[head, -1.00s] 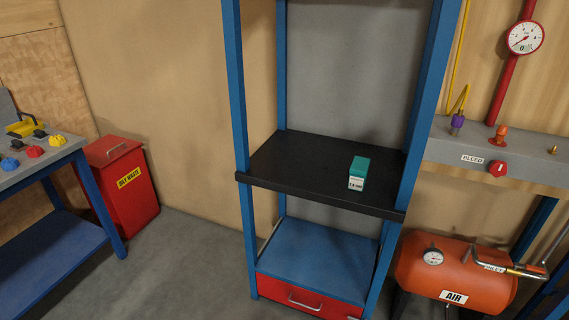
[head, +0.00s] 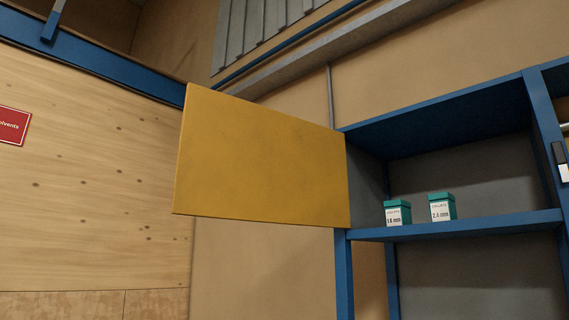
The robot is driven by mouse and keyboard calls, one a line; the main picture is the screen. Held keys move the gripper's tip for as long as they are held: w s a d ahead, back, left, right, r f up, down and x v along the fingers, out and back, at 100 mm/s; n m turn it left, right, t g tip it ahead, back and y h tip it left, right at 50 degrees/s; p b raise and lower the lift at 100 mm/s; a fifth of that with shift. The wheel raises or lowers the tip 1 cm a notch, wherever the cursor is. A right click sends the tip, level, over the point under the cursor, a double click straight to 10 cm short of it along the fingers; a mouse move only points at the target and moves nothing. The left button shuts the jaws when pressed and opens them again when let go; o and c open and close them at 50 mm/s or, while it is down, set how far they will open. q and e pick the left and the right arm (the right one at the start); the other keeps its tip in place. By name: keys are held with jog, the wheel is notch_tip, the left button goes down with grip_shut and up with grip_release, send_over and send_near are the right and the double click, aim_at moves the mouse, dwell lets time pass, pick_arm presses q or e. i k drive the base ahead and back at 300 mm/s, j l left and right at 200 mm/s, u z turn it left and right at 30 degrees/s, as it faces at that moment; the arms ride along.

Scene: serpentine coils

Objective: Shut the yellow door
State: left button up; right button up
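The yellow door (head: 262,160) is a flat panel high in the middle of the head view. It stands wide open, swung out to the left from the left post of a blue cabinet compartment (head: 450,130). Its right edge meets that post. No handle shows on the face I see. Neither of my grippers is in view.
Inside the open compartment, two small teal-and-white boxes, one at left (head: 397,213) and one at right (head: 442,207), stand on the blue shelf (head: 470,228). A wooden wall panel (head: 90,180) with a red sign (head: 14,126) is at left. A blue beam (head: 100,62) runs above it.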

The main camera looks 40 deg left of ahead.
aim_at(237, 159)
jog(key=i+j+z, duration=0.2)
jog(key=j, duration=0.65)
jog(key=j+z, duration=0.15)
jog(key=j, duration=0.75)
jog(key=j+z, duration=0.2)
jog(key=j, duration=0.65)
jog(key=k+j+z, duration=0.15)
jog(key=j, duration=0.75)
jog(key=j+z, duration=0.2)
jog(key=j, duration=0.65)
jog(key=k, duration=0.05)
